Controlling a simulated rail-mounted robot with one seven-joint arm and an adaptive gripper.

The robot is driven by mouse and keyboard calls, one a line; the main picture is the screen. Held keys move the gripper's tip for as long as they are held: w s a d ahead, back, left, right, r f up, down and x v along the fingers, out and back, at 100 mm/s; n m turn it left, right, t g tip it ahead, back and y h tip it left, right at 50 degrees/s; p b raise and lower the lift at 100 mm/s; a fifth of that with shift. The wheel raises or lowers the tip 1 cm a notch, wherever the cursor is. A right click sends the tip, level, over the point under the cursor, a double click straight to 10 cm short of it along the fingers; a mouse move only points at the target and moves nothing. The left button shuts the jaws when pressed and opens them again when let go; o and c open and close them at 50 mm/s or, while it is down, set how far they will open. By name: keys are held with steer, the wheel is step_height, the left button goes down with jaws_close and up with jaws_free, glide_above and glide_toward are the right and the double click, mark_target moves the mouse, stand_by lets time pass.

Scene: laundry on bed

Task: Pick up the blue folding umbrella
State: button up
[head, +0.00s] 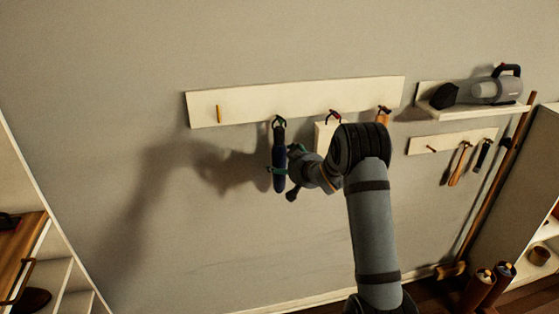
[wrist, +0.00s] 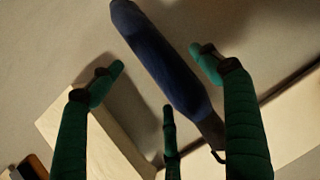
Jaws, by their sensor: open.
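The blue folding umbrella (head: 279,158) hangs upright by a dark strap from a peg on the pale wall board. In the wrist view the blue umbrella (wrist: 172,68) runs diagonally from the top edge to the lower right, where its dark end and strap show. My gripper (head: 287,160) is right beside it, on its right in the head view. In the wrist view my gripper (wrist: 157,60) has its green fingers spread, with the umbrella lying across the gap between them. The gripper is open, and I cannot tell whether any finger touches the umbrella.
The pale peg board (head: 250,102) carries other hanging things, partly hidden by my arm, and a bare peg (head: 219,114). To the right are a shelf (head: 470,114) with a grey appliance (head: 495,90) and a smaller board with tools (head: 460,163). The wall left of the umbrella is clear.

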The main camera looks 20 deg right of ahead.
mark_target(285, 164)
steer(key=shift+p+x, duration=0.35)
steer(key=shift+x, duration=1.2)
steer(key=shift+a, duration=0.1)
steer(key=shift+c, duration=1.3)
steer(key=shift+r, duration=0.1)
steer(key=c, duration=1.3)
